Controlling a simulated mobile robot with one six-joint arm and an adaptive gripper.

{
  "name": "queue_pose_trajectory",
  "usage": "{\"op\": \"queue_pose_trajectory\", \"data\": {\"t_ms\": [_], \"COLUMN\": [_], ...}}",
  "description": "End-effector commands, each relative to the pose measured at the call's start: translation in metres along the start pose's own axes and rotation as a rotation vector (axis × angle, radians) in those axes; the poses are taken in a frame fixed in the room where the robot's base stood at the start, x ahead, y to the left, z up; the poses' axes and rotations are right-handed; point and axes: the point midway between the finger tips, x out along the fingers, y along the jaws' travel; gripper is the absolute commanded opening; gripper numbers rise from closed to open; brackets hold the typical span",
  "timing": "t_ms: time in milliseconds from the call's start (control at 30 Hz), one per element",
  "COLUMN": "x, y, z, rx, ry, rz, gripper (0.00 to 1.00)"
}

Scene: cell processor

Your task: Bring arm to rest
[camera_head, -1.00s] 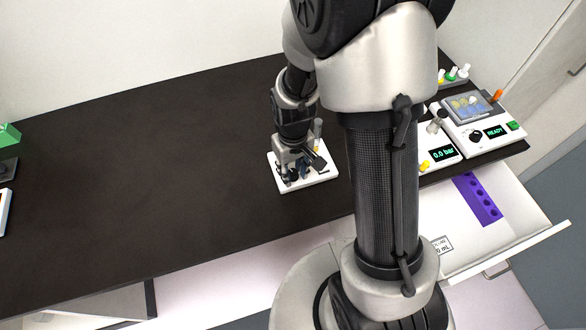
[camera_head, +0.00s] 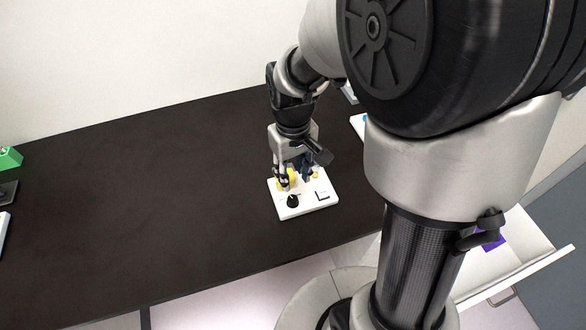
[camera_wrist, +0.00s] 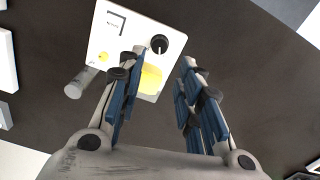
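My gripper (camera_head: 294,182) hangs over the back part of a small white device (camera_head: 322,206) on the dark bench. In the wrist view my gripper (camera_wrist: 163,60) has its two blue-padded fingers spread apart, with nothing held between them. The white device (camera_wrist: 118,30) there shows a black knob (camera_wrist: 159,44) and a yellow part (camera_wrist: 151,80), beyond the fingertips. The left finger overlaps the device in the picture; the gap between them is hard to judge. My upper arm hides much of the right side in the head view.
A pale cylinder (camera_wrist: 80,83) stands beside the device. An open drawer (camera_head: 520,262) at the right holds a purple rack (camera_head: 491,241). A green object (camera_head: 9,158) is at the far left.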

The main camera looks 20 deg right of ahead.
Motion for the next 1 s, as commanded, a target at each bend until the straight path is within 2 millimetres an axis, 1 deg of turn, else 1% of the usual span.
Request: {"op": "queue_pose_trajectory", "data": {"t_ms": [133, 667, 767, 867, 967, 1000], "x": [-0.007, -0.009, -0.021, -0.046, -0.077, -0.088], "y": [0.000, 0.000, -0.001, -0.003, -0.006, -0.008], "z": [0.000, 0.001, 0.005, 0.017, 0.038, 0.048], "rx": [0.000, 0.001, 0.008, 0.026, 0.052, 0.063], "ry": [0.001, 0.003, 0.024, 0.071, 0.136, 0.163], "rz": [0.000, 0.001, 0.004, 0.012, 0.020, 0.023], "gripper": [0.33, 0.33, 0.33, 0.33, 0.33, 0.33]}}
